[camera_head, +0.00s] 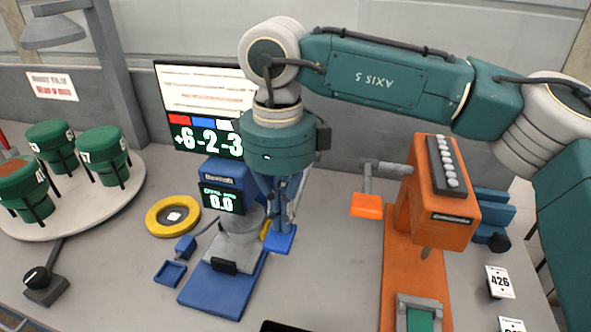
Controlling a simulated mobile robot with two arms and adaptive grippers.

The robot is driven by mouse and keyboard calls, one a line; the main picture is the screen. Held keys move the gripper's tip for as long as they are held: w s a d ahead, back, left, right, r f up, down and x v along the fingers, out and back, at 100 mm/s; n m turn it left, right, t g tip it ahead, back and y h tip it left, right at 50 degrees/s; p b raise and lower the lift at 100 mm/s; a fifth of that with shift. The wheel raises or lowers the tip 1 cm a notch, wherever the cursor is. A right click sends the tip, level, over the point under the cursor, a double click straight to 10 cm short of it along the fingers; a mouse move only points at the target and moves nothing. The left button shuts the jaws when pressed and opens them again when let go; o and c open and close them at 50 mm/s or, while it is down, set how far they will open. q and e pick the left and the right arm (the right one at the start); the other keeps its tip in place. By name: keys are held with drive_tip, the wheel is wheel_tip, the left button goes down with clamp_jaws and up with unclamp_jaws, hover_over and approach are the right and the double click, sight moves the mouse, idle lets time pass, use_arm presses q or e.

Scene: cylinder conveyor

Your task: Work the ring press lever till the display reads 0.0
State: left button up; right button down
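My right gripper (279,212) points down over this paddle, beside the press column. Its fingers overlap blue parts there, so I cannot tell whether they grip or only touch the lever. The gripper body hides part of the lever. My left gripper is not in view.
An orange press (440,195) with an orange paddle (367,206) stands to the right. A screen (206,139) shows +6 -2 -3. A yellow ring (158,226) lies left of the blue press. A round table (125,190) with green canisters is at left.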

wheel_tip(320, 180, up, 14)
drive_tip(key=p, duration=0.8)
drive_tip(key=shift+p, duration=0.4)
